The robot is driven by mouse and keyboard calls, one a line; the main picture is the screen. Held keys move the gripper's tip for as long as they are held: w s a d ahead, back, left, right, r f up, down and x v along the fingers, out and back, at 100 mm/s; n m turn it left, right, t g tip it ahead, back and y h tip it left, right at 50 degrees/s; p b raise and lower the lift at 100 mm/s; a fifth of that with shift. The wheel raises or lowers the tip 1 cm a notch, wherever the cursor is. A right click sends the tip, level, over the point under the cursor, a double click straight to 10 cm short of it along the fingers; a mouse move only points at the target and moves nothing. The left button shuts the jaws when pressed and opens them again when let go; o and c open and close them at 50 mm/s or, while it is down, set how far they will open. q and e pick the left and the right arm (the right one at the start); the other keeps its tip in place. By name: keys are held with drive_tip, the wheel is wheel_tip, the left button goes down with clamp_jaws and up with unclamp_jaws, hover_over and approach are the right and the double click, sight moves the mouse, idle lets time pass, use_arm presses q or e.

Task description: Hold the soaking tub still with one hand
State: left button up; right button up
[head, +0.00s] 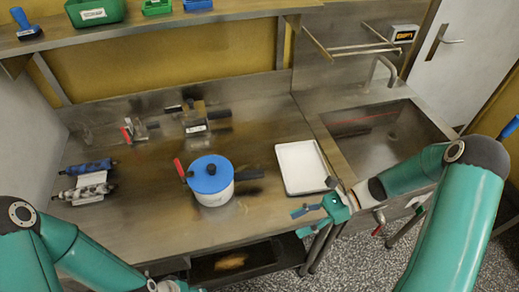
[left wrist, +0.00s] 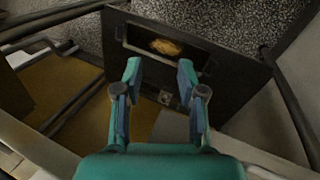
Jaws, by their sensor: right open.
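A round white tub (head: 213,195) with a blue lid stands upright on the steel counter, with a red handle at its left and a dark handle at its right. I cannot tell for sure that it is the soaking tub. My right gripper (head: 303,221) is open and empty at the counter's front edge, just below a shallow white tray (head: 300,168) and apart from the tub. My left gripper (left wrist: 159,70) is open and empty in the left wrist view. In the head view the left arm is low at the bottom edge, its fingers not clear.
A dark box with a window (left wrist: 160,45) is ahead of the left gripper. A sink (head: 385,135) with a tap is at the right. Rollers (head: 85,180) lie at the left, and small clamp-like devices (head: 190,118) stand at the back. The counter's front left is clear.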

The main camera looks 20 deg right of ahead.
sight(246, 173)
drive_tip(key=w+a+r+n+h, duration=0.1)
drive_tip(key=w, duration=0.2)
drive_tip(key=w+r+g+h, duration=0.1)
drive_tip(key=w+h, duration=0.1)
drive_tip(key=w+a+n+g+h, duration=0.1)
drive_tip(key=w+h, duration=0.1)
drive_tip(key=w, duration=0.1)
drive_tip(key=shift+w+a+r+n, duration=0.3)
drive_tip(key=shift+r, duration=0.1)
drive_tip(key=w+a+r+h, duration=0.1)
drive_tip(key=w+r, duration=0.1)
drive_tip(key=w, duration=0.1)
drive_tip(key=w+a+r+t+h, duration=0.1)
drive_tip(key=w+a+r+h, duration=0.1)
drive_tip(key=w+r, duration=0.1)
drive_tip(key=w+a+r+t+h, duration=0.1)
drive_tip(key=w+r, duration=0.1)
drive_tip(key=w, duration=0.1)
drive_tip(key=shift+w+a+r, duration=0.15)
drive_tip(key=shift+r, duration=0.2)
drive_tip(key=shift+w+a, duration=0.1)
drive_tip(key=x, duration=1.1)
drive_tip(key=shift+w+f, duration=0.2)
drive_tip(key=shift+f, duration=0.2)
clamp_jaws()
